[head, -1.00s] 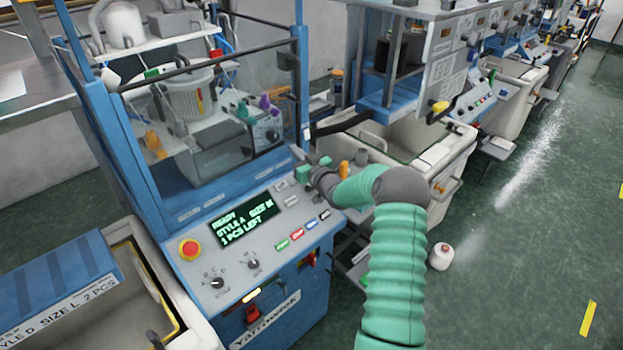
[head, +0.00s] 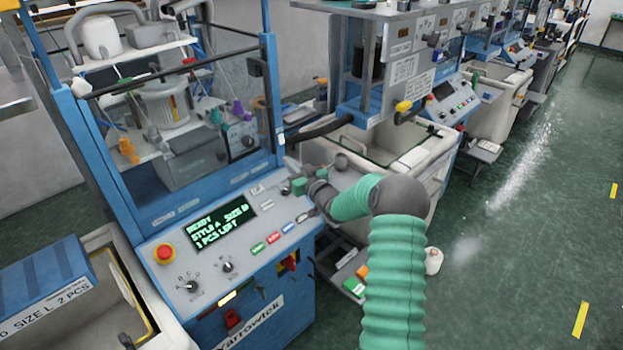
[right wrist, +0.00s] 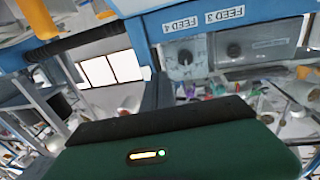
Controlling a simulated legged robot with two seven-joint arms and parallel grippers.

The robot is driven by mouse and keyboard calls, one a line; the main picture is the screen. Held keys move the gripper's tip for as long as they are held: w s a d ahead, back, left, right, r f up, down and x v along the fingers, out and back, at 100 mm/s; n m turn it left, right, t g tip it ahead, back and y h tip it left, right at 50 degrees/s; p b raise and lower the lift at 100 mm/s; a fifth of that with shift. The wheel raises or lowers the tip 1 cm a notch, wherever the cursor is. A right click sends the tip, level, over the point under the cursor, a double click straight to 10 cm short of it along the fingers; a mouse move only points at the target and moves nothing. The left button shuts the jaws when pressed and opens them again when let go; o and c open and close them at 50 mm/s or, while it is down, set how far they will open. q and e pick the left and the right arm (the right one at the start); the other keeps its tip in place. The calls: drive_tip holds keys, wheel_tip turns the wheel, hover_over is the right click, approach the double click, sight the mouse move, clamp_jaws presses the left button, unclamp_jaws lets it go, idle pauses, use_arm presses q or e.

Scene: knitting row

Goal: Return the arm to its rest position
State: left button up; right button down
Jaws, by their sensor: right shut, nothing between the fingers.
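My right arm, in a green ribbed sleeve with grey joints, comes up from the bottom of the head view and bends left at the elbow. Its gripper (head: 290,188) is small there, over the right edge of the knitting machine's control panel (head: 205,265). It is shut and empty. I cannot tell whether it touches the panel. In the right wrist view a dark green part of my own with a small lit strip fills the bottom, and the fingertips are not clear. My left gripper is not in view.
The panel has a lit display (head: 222,222) and a red stop button (head: 165,254). A clear guard (head: 215,90) stands behind it. A blue box (head: 45,290) lies at lower left. More machines line the back right. A white cone (head: 433,261) stands on the open green floor (head: 530,240).

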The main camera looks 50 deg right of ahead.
drive_tip(key=b+v, duration=0.1)
drive_tip(key=v, duration=0.5)
drive_tip(key=w+a+f+n+g+y, duration=0.1)
drive_tip(key=w+a+f+g, duration=0.15)
drive_tip(key=a, duration=0.35)
drive_tip(key=w+a+f+g+y, duration=0.1)
drive_tip(key=a+f+g, duration=0.15)
drive_tip(key=a, duration=0.35)
drive_tip(key=w+a+f+n+g+y, duration=0.1)
drive_tip(key=a+f, duration=0.2)
drive_tip(key=a, duration=0.3)
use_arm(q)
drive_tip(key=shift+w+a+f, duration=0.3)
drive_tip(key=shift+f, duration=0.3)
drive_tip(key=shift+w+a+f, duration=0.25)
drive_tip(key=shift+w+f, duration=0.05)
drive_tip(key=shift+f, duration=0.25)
use_arm(e)
drive_tip(key=s+a+f+n+g+y, duration=0.1)
drive_tip(key=s+a+g, duration=0.3)
drive_tip(key=s+a, duration=0.6)
drive_tip(key=s+a+f+n+g+y, duration=0.1)
drive_tip(key=s+a+f+g, duration=0.3)
drive_tip(key=s+a, duration=0.6)
drive_tip(key=shift+s+a+g+y, duration=0.3)
drive_tip(key=shift+s+a+y, duration=0.15)
drive_tip(key=shift+a, duration=2.3)
